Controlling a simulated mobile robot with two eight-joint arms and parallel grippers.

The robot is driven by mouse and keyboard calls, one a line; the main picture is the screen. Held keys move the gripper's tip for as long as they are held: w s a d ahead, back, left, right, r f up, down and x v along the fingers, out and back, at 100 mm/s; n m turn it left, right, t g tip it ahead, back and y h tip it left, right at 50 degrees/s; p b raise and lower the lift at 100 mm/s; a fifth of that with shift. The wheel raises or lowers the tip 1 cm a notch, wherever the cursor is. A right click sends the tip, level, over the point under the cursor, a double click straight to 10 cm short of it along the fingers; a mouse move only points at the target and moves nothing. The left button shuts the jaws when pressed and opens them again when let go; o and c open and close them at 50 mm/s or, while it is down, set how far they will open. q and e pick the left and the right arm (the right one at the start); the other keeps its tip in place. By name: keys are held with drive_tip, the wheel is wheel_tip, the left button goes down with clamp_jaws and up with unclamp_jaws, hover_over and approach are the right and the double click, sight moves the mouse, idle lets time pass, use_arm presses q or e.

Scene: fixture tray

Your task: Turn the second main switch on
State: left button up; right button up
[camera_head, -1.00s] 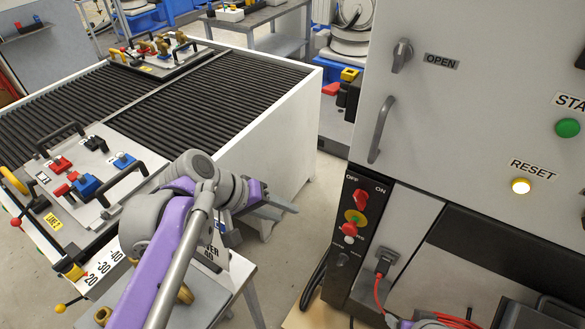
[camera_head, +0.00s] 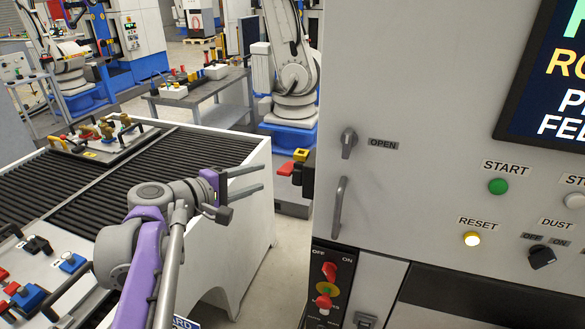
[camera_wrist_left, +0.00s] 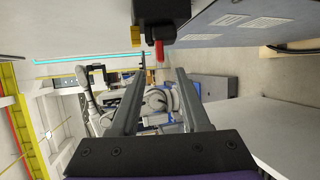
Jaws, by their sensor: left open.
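A dark box with a red lever (camera_head: 286,168) and a yellow part (camera_head: 301,155) sticks out from the left side of the grey machine cabinet. The red lever also shows in the left wrist view (camera_wrist_left: 160,51), just beyond the fingers. On the cabinet's front, a black panel carries a red rotary switch (camera_head: 330,271) marked OFF and ON, with a red knob on yellow below it. Which one is the second main switch I cannot tell. My left gripper (camera_head: 262,178) is open and empty, pointing towards the lever, apart from it. It also shows in the left wrist view (camera_wrist_left: 159,72). My right gripper is out of view.
The cabinet (camera_head: 400,200) fills the right, with a handle (camera_head: 339,207), an OPEN knob (camera_head: 348,143) and START and RESET buttons. A white roller conveyor (camera_head: 245,205) with fixture trays stands under and left of my arm. Open floor lies between conveyor and cabinet.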

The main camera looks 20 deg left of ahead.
sight(283, 168)
use_arm(q)
drive_tip(key=x, duration=0.9)
drive_tip(key=shift+w+d, duration=0.1)
drive_tip(key=shift+w, duration=0.2)
clamp_jaws()
